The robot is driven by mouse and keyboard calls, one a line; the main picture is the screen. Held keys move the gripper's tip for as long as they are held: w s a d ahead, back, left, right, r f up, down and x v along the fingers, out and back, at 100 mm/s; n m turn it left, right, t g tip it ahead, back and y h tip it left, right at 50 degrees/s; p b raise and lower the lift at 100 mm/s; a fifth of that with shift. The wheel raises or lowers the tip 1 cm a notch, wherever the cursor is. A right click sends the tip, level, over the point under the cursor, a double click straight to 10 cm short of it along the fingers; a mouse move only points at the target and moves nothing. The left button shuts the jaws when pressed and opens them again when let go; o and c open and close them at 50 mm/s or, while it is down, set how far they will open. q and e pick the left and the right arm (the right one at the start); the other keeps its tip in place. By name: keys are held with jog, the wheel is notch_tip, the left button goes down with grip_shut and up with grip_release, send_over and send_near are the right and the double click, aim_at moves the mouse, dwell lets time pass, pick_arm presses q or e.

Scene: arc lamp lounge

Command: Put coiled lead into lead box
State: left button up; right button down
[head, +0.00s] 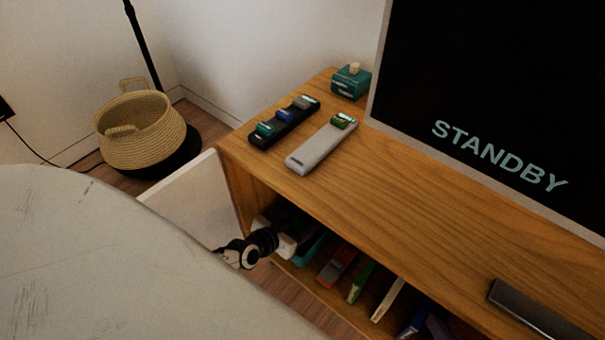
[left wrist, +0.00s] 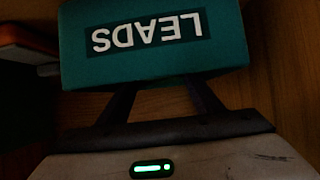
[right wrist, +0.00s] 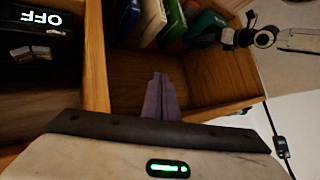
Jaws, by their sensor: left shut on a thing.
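The lead box, a teal box (left wrist: 150,40) with a LEADS label, fills the top of the left wrist view, its lettering upside down. My left gripper (head: 288,240) reaches into the front of the low wooden cabinet and is shut on this box. A teal part of it (head: 312,248) shows beside the gripper in the head view. My right gripper (right wrist: 161,90) shows in its wrist view with its fingers together, pointing into a cabinet compartment, holding nothing I can make out. I cannot see a coiled lead in any view.
Books (head: 338,266) stand right of my left gripper inside the cabinet (head: 430,215). On top are a black tray (head: 284,125), a grey tray (head: 320,146), a small teal box (head: 350,82) and a screen (head: 490,100). A woven basket (head: 140,140) stands on the floor.

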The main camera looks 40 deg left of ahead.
pick_arm(q)
notch_tip(320, 180, down, 2)
jog(key=shift+f+b, duration=0.25)
jog(key=shift+b, duration=0.35)
pick_arm(e)
jog(key=shift+a+r+t+y, duration=0.3)
jog(key=shift+a+r+y, duration=0.15)
jog(key=shift+r, duration=0.3)
pick_arm(q)
jog(key=shift+f, duration=0.1)
jog(key=o, duration=1.1)
